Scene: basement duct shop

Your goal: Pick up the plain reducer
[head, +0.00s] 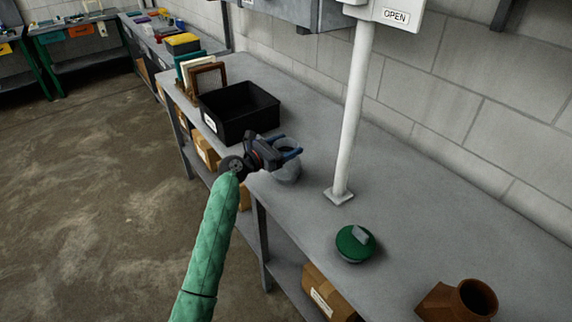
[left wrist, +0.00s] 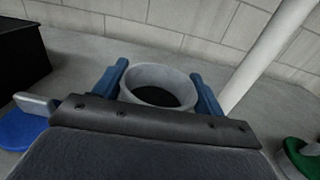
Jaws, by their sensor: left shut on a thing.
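The plain reducer (head: 287,174) is a grey, round, hollow piece near the front edge of the grey workbench, just right of the black bin. In the left wrist view the reducer (left wrist: 160,84) shows its open round mouth, with a dark inside. My left gripper (head: 287,156) has its blue fingers on either side of it. In the left wrist view the left gripper (left wrist: 162,90) is shut on the reducer, one finger at each side of the rim. The reducer's base is hidden, so I cannot tell whether it touches the bench. My right gripper is not in view.
A black bin (head: 239,112) stands left of the reducer. A white post (head: 352,110) rises from the bench (head: 420,225) behind it. A green round piece with a grey tab (head: 355,243) and a brown pipe fitting (head: 460,300) are to the right. Cardboard boxes sit on the shelf below.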

